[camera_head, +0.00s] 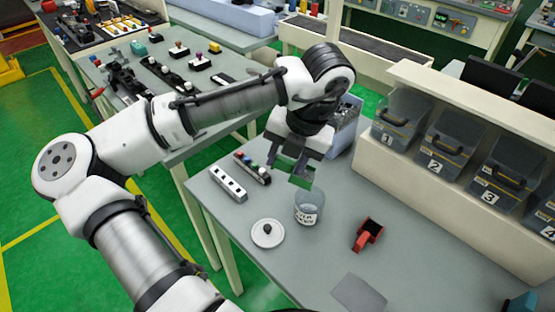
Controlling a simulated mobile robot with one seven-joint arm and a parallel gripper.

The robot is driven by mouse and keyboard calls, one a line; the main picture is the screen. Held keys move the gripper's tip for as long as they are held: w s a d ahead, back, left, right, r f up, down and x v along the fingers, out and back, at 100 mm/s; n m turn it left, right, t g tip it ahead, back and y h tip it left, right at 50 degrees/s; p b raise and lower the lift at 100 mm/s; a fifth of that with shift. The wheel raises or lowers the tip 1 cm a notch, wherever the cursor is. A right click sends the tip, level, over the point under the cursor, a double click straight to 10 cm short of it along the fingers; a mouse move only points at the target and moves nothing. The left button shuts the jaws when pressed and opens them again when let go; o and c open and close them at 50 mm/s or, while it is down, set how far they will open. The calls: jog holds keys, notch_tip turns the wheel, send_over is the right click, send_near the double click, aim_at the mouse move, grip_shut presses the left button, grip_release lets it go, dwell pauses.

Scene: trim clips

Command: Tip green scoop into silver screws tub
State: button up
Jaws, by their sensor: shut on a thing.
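My gripper (290,160) is above the grey table, pointing down, and is shut on the green scoop (303,180). Only part of the scoop shows below the fingers; its handle is hidden by the gripper. The scoop is just above and slightly left of the rim of a clear tub (308,210). The tub stands upright and open on the table, with a white label whose print is too small to read surely. Whether the scoop holds anything, and whether it is tilted, I cannot tell.
A white round lid (267,234) lies left of the tub, and a red scoop (368,234) lies right. A white strip with holes (229,184) and a black strip with coloured knobs (252,168) lie at left. Numbered bins (446,150) line the back right. The front table is mostly clear.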

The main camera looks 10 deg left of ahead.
jog(key=shift+d+f+y+b, duration=0.45)
jog(key=shift+y+b, duration=0.55)
jog(key=shift+b, duration=0.25)
jog(key=shift+d+r+y+b, duration=0.1)
jog(key=shift+d+y+b, duration=0.05)
jog(key=shift+y+b, duration=0.3)
jog(key=shift+r+p, duration=0.2)
jog(key=shift+p, duration=0.1)
jog(key=shift+d+r+p, duration=0.1)
jog(key=shift+d+p, duration=0.05)
jog(key=shift+p, duration=0.15)
jog(key=shift+s+d+r+t+y+p, duration=0.15)
jog(key=shift+d+t+y+p, duration=0.15)
jog(key=shift+y+p, duration=0.4)
